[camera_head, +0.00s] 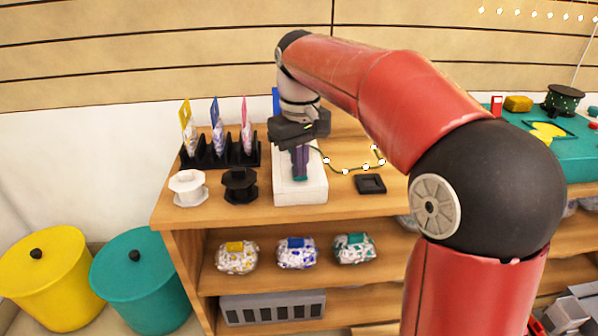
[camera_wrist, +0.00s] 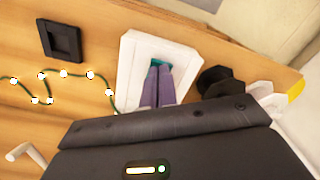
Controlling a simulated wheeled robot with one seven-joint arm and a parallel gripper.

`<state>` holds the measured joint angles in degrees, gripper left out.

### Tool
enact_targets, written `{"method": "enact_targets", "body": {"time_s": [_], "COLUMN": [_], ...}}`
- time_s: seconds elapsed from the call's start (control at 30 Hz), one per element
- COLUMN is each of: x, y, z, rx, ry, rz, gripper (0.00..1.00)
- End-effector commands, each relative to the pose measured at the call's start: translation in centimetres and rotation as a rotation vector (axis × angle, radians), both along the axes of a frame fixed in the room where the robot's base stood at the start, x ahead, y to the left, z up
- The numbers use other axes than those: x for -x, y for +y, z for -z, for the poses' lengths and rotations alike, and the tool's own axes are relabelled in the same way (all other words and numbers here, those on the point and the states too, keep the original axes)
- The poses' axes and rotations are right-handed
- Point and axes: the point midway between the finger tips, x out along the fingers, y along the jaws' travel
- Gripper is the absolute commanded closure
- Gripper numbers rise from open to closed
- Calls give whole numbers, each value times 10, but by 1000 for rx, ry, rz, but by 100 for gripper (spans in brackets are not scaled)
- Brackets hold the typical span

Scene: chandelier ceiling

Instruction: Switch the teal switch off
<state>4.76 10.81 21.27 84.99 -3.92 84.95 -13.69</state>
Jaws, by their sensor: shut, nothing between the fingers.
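The teal switch (camera_wrist: 158,64) shows as a small teal patch at my fingertips in the wrist view, set in a white base plate (camera_wrist: 129,73). In the head view the white base (camera_head: 300,195) lies on the wooden shelf top, and the teal part (camera_head: 299,178) shows just below my fingers. My gripper (camera_head: 300,172) points down over the base with its purple fingers together and nothing between them. In the wrist view my gripper (camera_wrist: 157,80) reaches the switch and covers much of it. I cannot tell whether the fingers touch it or which way it is tilted.
A black spool (camera_head: 240,186) and a white spool (camera_head: 188,187) stand left of the base. A black rack (camera_head: 220,151) with upright packets is behind them. A string of lights (camera_head: 345,170) and a black square frame (camera_head: 370,184) lie to the right.

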Motion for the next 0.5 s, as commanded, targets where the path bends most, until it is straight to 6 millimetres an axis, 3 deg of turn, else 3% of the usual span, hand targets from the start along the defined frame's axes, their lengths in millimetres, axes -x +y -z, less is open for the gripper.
{"method": "enact_targets", "body": {"time_s": [0.27,0.5], "x": [0,0], "y": [0,0], "z": [3,-10], "rx": [0,0], "ry": [0,0], "rz": [0,0], "gripper": [100,100]}}
